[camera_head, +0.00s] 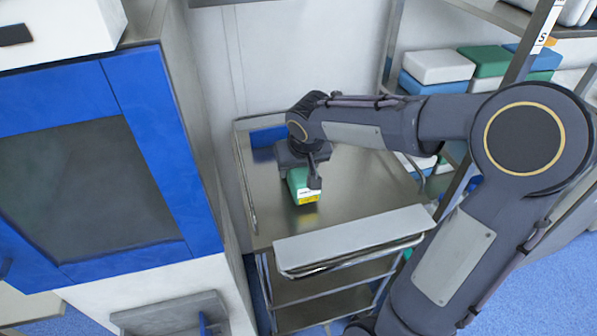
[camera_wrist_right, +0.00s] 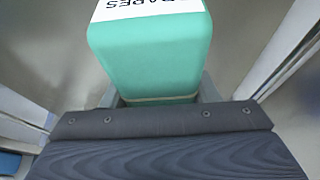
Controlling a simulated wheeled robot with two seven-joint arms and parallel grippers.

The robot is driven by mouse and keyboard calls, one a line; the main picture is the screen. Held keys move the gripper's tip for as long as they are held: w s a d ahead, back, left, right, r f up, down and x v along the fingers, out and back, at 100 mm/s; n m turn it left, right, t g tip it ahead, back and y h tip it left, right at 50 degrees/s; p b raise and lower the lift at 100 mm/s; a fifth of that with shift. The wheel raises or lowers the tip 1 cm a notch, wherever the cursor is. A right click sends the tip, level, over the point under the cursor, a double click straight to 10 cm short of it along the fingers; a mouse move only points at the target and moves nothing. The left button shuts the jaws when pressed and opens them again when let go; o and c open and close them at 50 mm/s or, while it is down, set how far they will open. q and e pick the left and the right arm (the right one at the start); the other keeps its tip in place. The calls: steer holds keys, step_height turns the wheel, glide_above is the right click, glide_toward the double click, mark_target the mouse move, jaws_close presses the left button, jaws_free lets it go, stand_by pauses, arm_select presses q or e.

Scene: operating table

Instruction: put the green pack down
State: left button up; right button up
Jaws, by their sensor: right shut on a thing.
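The green pack (camera_head: 303,190) is held in my right gripper (camera_head: 305,180), over the steel top of a trolley (camera_head: 350,185) in the head view. The pack has a white and yellow label at its near end. In the right wrist view the green pack (camera_wrist_right: 152,58) fills the space ahead of the gripper, with a white label with black letters at its top. My right gripper is shut on the pack. Whether the pack's underside touches the steel is hidden. My left gripper is not in view.
A blue item (camera_head: 268,138) lies at the trolley's back left corner. A blue and white cabinet (camera_head: 130,150) stands close on the left. Shelves with white, green and blue packs (camera_head: 438,66) stand at the right. The trolley top is clear right of the pack.

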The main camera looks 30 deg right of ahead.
steer(key=shift+f, duration=0.75)
steer(key=shift+f, duration=0.1)
steer(key=o, duration=1.1)
